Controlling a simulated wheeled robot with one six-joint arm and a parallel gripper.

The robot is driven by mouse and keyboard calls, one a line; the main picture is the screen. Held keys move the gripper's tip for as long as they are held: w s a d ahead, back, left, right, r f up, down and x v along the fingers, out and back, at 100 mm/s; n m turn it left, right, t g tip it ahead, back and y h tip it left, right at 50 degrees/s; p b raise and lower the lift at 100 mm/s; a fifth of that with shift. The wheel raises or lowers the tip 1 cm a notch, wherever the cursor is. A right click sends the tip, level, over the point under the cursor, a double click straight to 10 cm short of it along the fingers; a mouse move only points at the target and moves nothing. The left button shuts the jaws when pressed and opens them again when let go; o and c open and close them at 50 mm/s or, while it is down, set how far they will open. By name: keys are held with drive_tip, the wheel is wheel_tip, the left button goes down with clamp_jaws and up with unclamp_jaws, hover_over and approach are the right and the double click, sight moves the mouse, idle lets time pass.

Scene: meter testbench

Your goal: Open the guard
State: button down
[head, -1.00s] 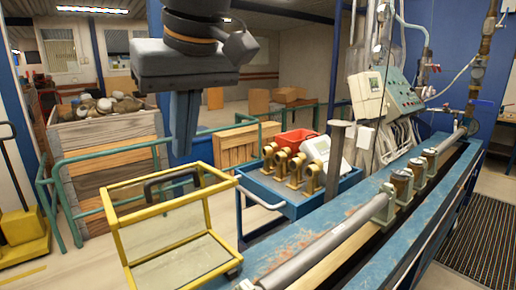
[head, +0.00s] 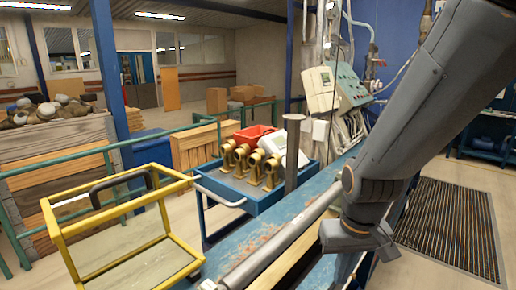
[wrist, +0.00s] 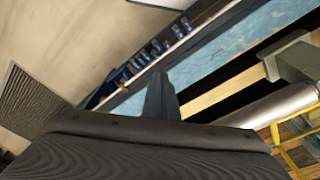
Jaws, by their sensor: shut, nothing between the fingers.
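The guard (head: 160,242) is a yellow frame with clear panels and a dark handle (head: 121,187) on its upper bar. My arm comes in from the upper right, over the bench and well to the right of the guard. My gripper (wrist: 160,97) shows in the wrist view with its fingers together and empty, the bench behind them. In the head view I cannot make out the fingers. A yellow bar (wrist: 285,157) at the wrist view's lower right may be part of the guard.
The blue bench (head: 243,240) carries a long grey pipe (head: 285,240). A blue cart (head: 232,193) with brass meters (head: 255,165) and a red bin stands behind the guard. Green rails and a wooden crate (head: 50,150) are at left. A floor grate (head: 450,225) lies at right.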

drive_tip(key=c, duration=2.3)
unclamp_jaws()
drive_tip(key=shift+s+d+f, duration=0.4)
drive_tip(key=shift+d, duration=0.1)
drive_tip(key=o, duration=0.5)
drive_tip(key=shift+f, duration=0.1)
drive_tip(key=w+a+r+n+g+y+b, duration=0.1)
drive_tip(key=w+a+r+n, duration=0.55)
drive_tip(key=a, duration=0.25)
drive_tip(key=w+a+r+n+y+b, duration=0.1)
drive_tip(key=w+a+r+n, duration=0.4)
drive_tip(key=w+a, duration=0.3)
drive_tip(key=s+a+r+n+g, duration=0.1)
drive_tip(key=s+a+r+n, duration=0.1)
drive_tip(key=a+r+n, duration=0.3)
drive_tip(key=s+a+r+n+g+y, duration=0.1)
drive_tip(key=a+r+n, duration=0.4)
drive_tip(key=a, duration=0.7)
drive_tip(key=s+a+r+n+g+b, duration=0.1)
drive_tip(key=s+a+r+n, duration=0.2)
drive_tip(key=a+r+n, duration=0.3)
drive_tip(key=shift+s+a+r+y, duration=0.2)
drive_tip(key=shift+a+r+y, duration=0.1)
drive_tip(key=shift+a+r, duration=1.35)
drive_tip(key=shift+p+x, duration=0.7)
drive_tip(key=shift+x, duration=2.85)
